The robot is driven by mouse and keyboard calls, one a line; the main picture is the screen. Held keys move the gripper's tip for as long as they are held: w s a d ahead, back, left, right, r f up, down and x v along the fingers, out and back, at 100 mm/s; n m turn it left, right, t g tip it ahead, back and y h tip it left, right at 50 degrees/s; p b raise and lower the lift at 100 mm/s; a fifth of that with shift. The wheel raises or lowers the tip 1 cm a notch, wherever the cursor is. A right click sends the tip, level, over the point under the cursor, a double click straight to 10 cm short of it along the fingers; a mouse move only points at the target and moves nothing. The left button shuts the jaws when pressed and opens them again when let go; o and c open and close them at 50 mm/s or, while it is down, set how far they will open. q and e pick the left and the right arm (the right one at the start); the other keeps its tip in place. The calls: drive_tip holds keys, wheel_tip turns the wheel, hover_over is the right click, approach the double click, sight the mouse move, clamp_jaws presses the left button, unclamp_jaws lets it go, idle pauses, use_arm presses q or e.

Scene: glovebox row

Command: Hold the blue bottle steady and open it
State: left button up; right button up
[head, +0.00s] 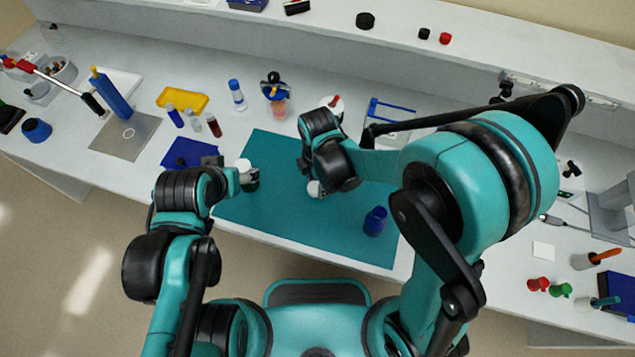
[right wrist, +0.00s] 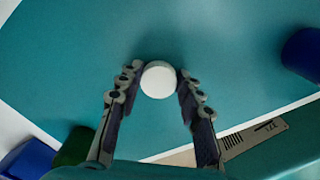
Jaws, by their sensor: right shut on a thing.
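The blue bottle (head: 375,221) stands on the right part of the teal mat, apart from both grippers. A blue shape at the right edge of the right wrist view (right wrist: 303,54) looks like the same bottle. My right gripper (head: 317,184) is over the middle of the mat. Its fingers are shut on a round white piece, which shows between the fingertips in the right wrist view (right wrist: 158,80). I cannot tell what lies under that piece. My left gripper (head: 234,181) is at the mat's left edge, beside a green bottle with a white top (head: 251,184); its finger opening is hidden.
The teal mat (head: 270,215) is mostly clear between the grippers. A blue pad (head: 183,152), small vials (head: 214,126) and a yellow tray (head: 182,98) lie at the left. A blue rack (head: 392,110) stands behind my right arm. Red and green pieces (head: 538,285) lie at the right.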

drive_tip(key=shift+f, duration=0.15)
drive_tip(key=o, duration=1.3)
